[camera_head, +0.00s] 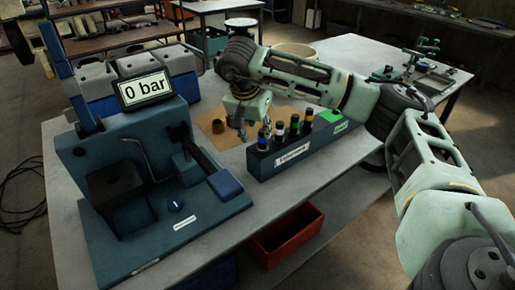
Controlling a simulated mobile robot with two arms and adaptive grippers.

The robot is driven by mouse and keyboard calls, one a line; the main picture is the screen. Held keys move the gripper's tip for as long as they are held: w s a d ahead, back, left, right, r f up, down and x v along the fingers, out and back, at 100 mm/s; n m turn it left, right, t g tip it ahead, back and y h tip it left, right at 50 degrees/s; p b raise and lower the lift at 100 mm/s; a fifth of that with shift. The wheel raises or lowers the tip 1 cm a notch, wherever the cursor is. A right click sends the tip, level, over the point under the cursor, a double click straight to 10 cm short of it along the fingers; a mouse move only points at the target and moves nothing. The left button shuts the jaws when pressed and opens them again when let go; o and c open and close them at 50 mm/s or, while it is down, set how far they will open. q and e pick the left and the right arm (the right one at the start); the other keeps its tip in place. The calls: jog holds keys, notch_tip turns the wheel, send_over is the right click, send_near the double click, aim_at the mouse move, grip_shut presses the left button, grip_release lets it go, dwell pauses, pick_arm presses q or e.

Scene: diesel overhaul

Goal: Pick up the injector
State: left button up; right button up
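Several injectors stand upright in a row in a dark blue-grey labelled rack (300,162). The nearest injector (263,140) has a blue band, another injector (279,130) has a yellowish one, and further injectors (295,124) stand behind. My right gripper (241,132) points down just left of the rack's near end, beside the blue-banded injector. Its fingers are small and dark here, so I cannot tell whether they are open or hold anything. The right arm reaches in from the right, above the rack. My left gripper is not in view.
A blue test stand (150,170) with a "0 bar" display (146,90) fills the left of the table. A brown ring (218,126) lies on a tan mat (229,140). A red bin (288,236) sits below the table edge. A vise-like fixture (412,68) stands back right.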

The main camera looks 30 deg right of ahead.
aim_at(264, 147)
jog(key=d+f+p, duration=0.2)
jog(key=shift+d+f, duration=0.3)
jog(key=shift+f, duration=0.1)
jog(key=shift+w+x, duration=0.25)
jog(key=shift+x, duration=0.95)
jog(key=shift+a+f, duration=0.1)
jog(key=c, duration=0.6)
grip_shut()
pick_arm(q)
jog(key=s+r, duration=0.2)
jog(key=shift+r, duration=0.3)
